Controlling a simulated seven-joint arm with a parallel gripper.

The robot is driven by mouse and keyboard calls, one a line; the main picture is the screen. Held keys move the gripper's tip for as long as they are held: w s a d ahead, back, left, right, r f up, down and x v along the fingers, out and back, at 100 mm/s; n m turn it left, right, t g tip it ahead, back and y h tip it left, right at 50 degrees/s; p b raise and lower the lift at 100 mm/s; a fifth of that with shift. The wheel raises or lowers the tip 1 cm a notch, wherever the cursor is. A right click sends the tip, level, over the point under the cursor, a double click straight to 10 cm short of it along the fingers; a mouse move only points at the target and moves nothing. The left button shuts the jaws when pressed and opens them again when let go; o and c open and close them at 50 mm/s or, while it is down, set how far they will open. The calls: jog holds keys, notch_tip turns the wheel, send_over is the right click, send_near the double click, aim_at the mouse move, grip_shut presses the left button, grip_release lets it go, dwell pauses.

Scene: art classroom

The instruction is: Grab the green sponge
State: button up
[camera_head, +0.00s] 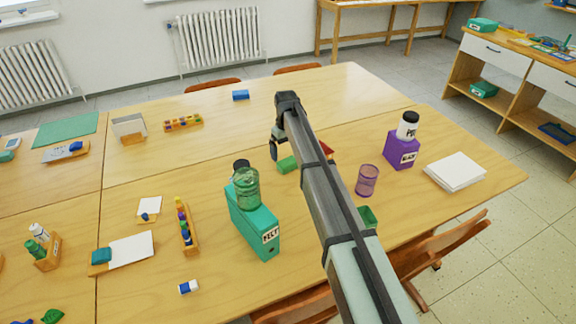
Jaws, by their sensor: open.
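A small green block (287,164), which looks like the green sponge, lies on the wooden table (330,92) near the middle. My arm's dark links hide the area just to its right. My gripper (274,153) hangs just above and to the left of the block, pointing down. It is open, and nothing shows between its fingers. I cannot tell from this one view how far above the table the fingertips are.
A teal box (253,228) with a green jar (246,187) stands front-left of the block. A purple glass (367,181), a purple box (402,151) and white paper (455,171) are to the right. A green container (368,217) is partly behind my arm. The table's back is mostly clear.

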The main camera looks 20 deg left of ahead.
aim_at(288, 160)
jog(key=shift+s+d+f, duration=0.1)
jog(key=shift+d+f, duration=0.05)
jog(key=shift+f, duration=1.25)
jog(key=shift+d+f, duration=0.15)
jog(key=shift+f, duration=1.2)
jog(key=shift+c, duration=0.2)
jog(key=c, duration=0.7)
jog(key=shift+r, duration=0.15)
